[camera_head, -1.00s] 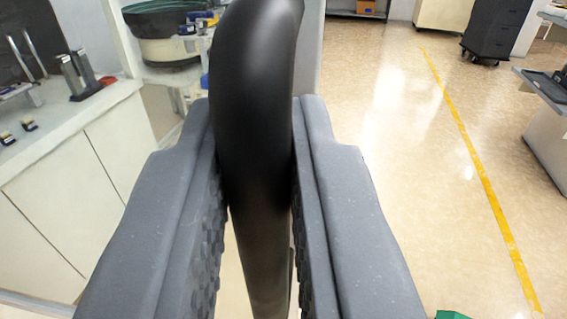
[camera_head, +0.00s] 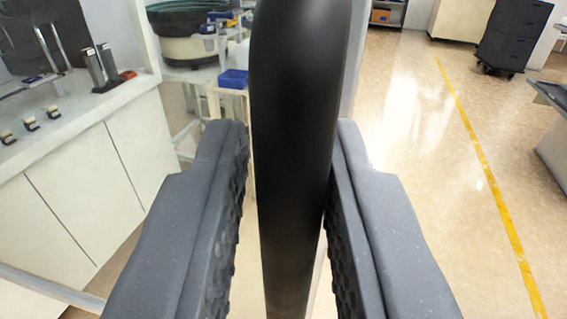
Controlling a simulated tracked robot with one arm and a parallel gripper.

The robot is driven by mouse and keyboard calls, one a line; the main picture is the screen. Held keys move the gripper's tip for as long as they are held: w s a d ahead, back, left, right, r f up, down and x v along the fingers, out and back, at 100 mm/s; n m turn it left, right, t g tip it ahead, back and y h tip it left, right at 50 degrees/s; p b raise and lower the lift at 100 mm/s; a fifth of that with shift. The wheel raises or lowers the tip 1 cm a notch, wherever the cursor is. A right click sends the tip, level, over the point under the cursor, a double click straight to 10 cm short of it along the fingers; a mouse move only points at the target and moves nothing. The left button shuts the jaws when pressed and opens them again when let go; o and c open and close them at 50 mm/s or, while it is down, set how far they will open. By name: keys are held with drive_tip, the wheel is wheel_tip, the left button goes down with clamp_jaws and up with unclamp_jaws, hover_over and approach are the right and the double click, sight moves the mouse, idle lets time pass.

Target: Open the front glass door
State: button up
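A thick black bar handle (camera_head: 297,130) of the glass door stands upright in the middle of the head view, very close to the camera. My gripper (camera_head: 290,150) has one grey finger on each side of the handle. A narrow gap shows between the left finger and the handle. The right finger is against the handle or very near it. The fingers are apart and not clamped on it. A pale upright strip (camera_head: 353,75), seemingly door frame, shows right behind the handle. The glass itself is hard to make out.
A white counter (camera_head: 95,105) with metal fittings is at left. A bowl feeder (camera_head: 185,35) and a blue bin (camera_head: 232,79) are behind it. Open floor (camera_head: 410,150) with a yellow line lies at right. A dark wheeled cabinet (camera_head: 513,38) stands at the back.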

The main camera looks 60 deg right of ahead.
drive_tip(key=shift+r, duration=0.15)
drive_tip(key=shift+r, duration=0.15)
